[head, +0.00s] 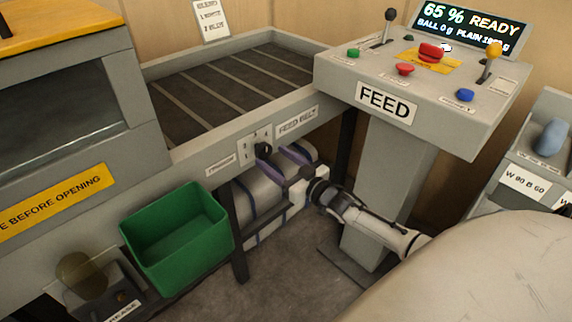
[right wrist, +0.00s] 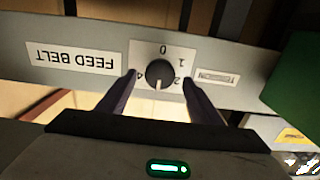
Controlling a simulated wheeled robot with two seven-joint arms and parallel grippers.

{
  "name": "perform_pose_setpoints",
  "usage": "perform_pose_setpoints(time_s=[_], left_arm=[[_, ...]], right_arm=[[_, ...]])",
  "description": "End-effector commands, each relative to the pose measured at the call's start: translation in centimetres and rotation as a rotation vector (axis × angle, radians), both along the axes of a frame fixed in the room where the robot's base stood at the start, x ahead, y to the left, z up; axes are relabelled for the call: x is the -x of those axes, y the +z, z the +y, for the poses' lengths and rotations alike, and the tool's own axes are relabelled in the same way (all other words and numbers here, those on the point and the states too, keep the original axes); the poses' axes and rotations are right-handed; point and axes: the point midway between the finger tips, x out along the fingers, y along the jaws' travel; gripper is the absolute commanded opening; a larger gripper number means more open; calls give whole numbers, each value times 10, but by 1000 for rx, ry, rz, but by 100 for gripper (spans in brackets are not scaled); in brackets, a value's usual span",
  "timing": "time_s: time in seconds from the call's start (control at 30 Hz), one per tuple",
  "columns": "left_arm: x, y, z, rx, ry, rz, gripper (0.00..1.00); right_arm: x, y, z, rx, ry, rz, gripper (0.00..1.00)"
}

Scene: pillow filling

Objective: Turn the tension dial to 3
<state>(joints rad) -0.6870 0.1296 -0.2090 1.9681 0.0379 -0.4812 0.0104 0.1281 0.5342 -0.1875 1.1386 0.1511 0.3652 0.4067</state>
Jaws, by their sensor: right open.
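The tension dial (head: 263,149) is a round black knob on a pale plate on the front of the feed belt frame. In the right wrist view the dial (right wrist: 159,72) shows upside down, with numerals 0, 1, 2 and 4 readable around it. Its white mark points down in that picture, between 2 and 4; I cannot read a numeral there. My right gripper (head: 270,156) is open in front of the dial. In the right wrist view its dark fingertips (right wrist: 160,76) stand on either side of the knob, with a visible gap on each side. My left gripper is out of view.
The feed belt (head: 225,90) lies above the dial. A green bin (head: 177,240) stands at lower left. The FEED console (head: 400,130), with levers and buttons, stands right of the dial on a grey pedestal. A large pale rounded shape (head: 480,275) fills the lower right.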

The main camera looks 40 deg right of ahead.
Motion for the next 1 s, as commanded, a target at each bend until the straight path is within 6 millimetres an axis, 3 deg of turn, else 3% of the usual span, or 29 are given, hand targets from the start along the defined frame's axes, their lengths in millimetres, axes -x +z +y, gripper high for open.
perform_pose_setpoints(time_s=[0.1, 0.33, 1.0], left_arm=[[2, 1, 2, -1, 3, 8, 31], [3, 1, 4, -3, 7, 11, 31], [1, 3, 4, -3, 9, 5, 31]], right_arm=[[23, 0, -2, 1, 1, 3, 59], [50, 0, -4, -1, 1, 0, 59], [55, -1, -3, 0, 1, 2, 59]])
